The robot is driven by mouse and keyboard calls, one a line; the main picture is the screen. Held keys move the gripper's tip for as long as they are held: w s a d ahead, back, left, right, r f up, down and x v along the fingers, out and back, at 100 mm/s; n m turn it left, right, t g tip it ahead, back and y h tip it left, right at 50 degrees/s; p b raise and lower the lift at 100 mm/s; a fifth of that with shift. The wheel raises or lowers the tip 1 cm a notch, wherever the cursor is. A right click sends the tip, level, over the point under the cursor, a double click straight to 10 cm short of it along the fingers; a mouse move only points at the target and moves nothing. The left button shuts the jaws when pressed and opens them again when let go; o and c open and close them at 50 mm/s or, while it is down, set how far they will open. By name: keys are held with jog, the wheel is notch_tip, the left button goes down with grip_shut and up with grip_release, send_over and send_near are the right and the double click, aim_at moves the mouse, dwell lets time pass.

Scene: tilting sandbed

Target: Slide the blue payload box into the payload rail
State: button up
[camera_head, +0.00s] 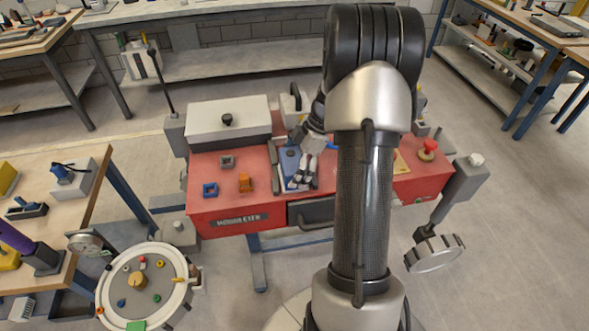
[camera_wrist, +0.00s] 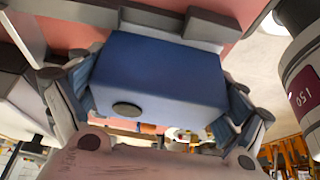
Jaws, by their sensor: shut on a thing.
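The blue payload box (camera_wrist: 160,70) fills the middle of the wrist view, with a dark round spot on its near face. My gripper (camera_wrist: 158,92) is shut on it, one finger pad at each side. In the head view my gripper (camera_head: 305,168) is over the middle of the red bench, and a blue patch of the box (camera_head: 289,158) shows beside it. Grey bars, seemingly the payload rail (camera_wrist: 165,18), lie just beyond the box in the wrist view. In the head view a long grey rail wall (camera_head: 275,180) stands left of the box. Whether box and rail touch is unclear.
On the red bench (camera_head: 230,190) are a blue square ring (camera_head: 210,189), a grey block (camera_head: 227,162) and an orange part (camera_head: 245,182) left of the rail. A white-topped box (camera_head: 228,117) stands behind them. A red button (camera_head: 428,148) is at right.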

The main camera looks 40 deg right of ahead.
jog(key=shift+w+d, duration=0.35)
jog(key=shift+w, duration=0.25)
jog(key=shift+w, duration=0.1)
jog(key=shift+w+d, duration=0.4)
jog(key=shift+w, duration=0.2)
jog(key=shift+w+d, duration=0.35)
jog(key=shift+w, duration=0.2)
jog(key=shift+w+d, duration=0.4)
jog(key=shift+w, duration=0.25)
jog(key=shift+w+d, duration=0.4)
jog(key=shift+w, duration=0.2)
jog(key=shift+w+d, duration=0.1)
jog(key=shift+w, duration=0.05)
jog(key=shift+w+d+r, duration=0.1)
jog(key=shift+w, duration=0.05)
